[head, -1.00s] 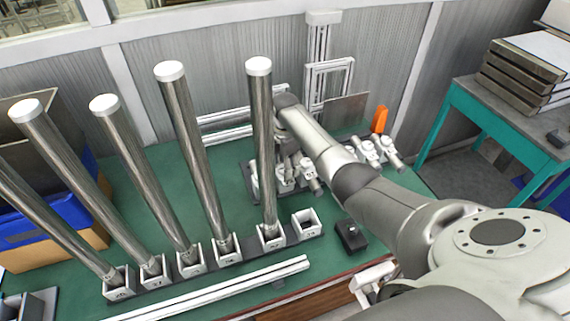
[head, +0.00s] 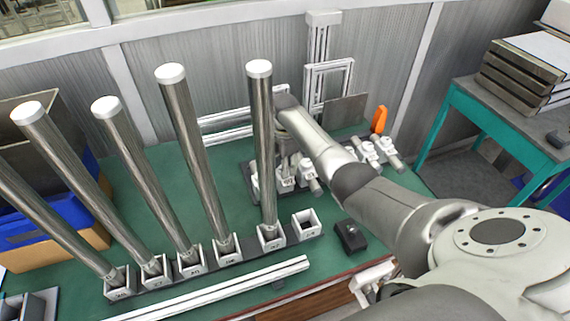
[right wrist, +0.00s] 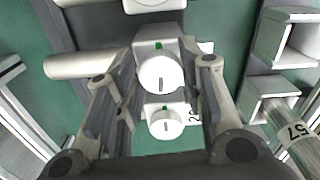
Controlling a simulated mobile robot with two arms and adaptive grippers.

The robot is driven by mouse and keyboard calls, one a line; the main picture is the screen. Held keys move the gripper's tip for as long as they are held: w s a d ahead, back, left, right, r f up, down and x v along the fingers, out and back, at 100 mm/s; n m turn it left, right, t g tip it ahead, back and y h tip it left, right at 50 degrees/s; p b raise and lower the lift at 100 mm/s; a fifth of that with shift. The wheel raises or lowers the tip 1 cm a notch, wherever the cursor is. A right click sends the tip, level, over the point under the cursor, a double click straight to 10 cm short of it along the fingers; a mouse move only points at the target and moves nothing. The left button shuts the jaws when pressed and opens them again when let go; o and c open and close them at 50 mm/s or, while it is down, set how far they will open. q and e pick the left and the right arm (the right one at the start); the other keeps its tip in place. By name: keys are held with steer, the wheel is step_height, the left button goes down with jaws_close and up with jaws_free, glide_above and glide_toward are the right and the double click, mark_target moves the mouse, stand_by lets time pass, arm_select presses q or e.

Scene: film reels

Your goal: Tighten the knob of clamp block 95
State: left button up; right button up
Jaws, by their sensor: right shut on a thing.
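A white round knob (right wrist: 159,73) with a dark line on its face sits on a white clamp block (right wrist: 158,34) in the right wrist view. A green mark shows just above the knob. My right gripper (right wrist: 167,63) has one finger on each side of this knob and is shut on it. A smaller white knob (right wrist: 165,122) sits below it, between the fingers. A number label (right wrist: 196,115) is partly hidden by the right finger, so I cannot read it fully. In the head view my right gripper (head: 287,150) is over the clamp blocks, partly hidden. My left gripper is not in view.
Several tall steel tubes (head: 262,150) lean in numbered white sockets (head: 271,237) left of my arm. An empty socket (head: 306,224) and a black box (head: 350,236) are nearby. More clamp blocks (head: 378,152) and an orange piece (head: 379,119) stand to the right.

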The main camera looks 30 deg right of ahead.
steer(key=m+p, duration=0.2)
steer(key=m, duration=0.1)
steer(key=shift+r, duration=0.15)
steer(key=m+p, duration=0.1)
steer(key=m, duration=0.3)
steer(key=shift+s+m+p, duration=0.1)
steer(key=shift+m+p, duration=0.3)
steer(key=m+p, duration=0.1)
steer(key=m, duration=0.3)
steer(key=shift+a, duration=0.15)
steer(key=m+p, duration=0.1)
steer(key=m, duration=0.8)
steer(key=shift+a+m+p, duration=0.15)
steer(key=shift+m+p, duration=0.15)
steer(key=shift+p, duration=0.1)
steer(key=m, duration=0.9)
steer(key=shift+a+m, duration=0.1)
steer(key=shift+m, duration=2.2)
